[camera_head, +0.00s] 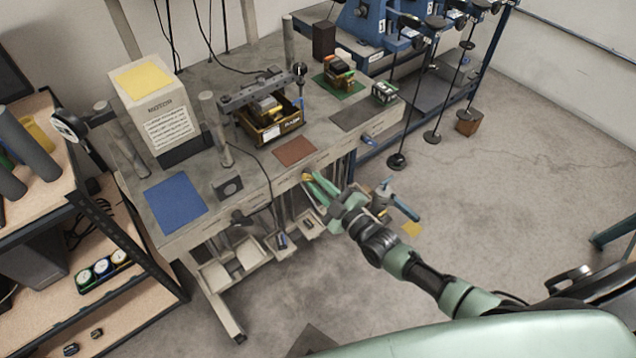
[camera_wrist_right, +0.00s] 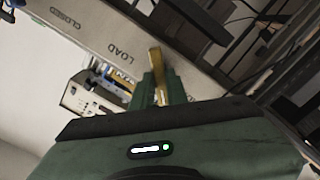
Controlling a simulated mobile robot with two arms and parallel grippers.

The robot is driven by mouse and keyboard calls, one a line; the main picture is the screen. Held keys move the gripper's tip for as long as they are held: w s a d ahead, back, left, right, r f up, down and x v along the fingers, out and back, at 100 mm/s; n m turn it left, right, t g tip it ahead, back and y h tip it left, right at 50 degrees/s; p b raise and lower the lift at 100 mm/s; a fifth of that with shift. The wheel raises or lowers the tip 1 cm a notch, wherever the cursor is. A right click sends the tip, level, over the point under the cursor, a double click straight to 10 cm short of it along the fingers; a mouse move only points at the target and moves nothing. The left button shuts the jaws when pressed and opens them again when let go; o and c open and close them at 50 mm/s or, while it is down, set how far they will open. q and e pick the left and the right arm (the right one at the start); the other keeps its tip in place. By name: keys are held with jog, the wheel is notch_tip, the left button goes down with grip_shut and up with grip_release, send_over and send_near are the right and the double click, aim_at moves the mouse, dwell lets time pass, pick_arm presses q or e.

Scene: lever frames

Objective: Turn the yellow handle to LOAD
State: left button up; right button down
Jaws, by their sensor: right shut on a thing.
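The yellow handle (camera_wrist_right: 156,63) stands between the fingers of my right gripper (camera_wrist_right: 161,88) in the right wrist view. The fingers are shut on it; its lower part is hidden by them. The handle's upper end lies just to the right of the word LOAD (camera_wrist_right: 119,50), printed on a pale panel. My left gripper is not in view.
The workbench (camera_head: 245,170) carries a white box with a yellow top (camera_head: 145,80), a blue mat (camera_head: 174,201) and a brown mat (camera_head: 295,151).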

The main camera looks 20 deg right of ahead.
jog(key=m+b, duration=0.1)
jog(key=m, duration=0.3)
jog(key=shift+f+m, duration=0.1)
jog(key=shift+m, duration=0.3)
jog(key=m+b, duration=0.1)
jog(key=m, duration=0.3)
jog(key=m+b, duration=0.1)
jog(key=m, duration=0.4)
jog(key=shift+d, duration=0.1)
jog(key=shift+m+b, duration=0.75)
jog(key=shift+m, duration=1.35)
jog(key=c, duration=1.4)
grip_release()
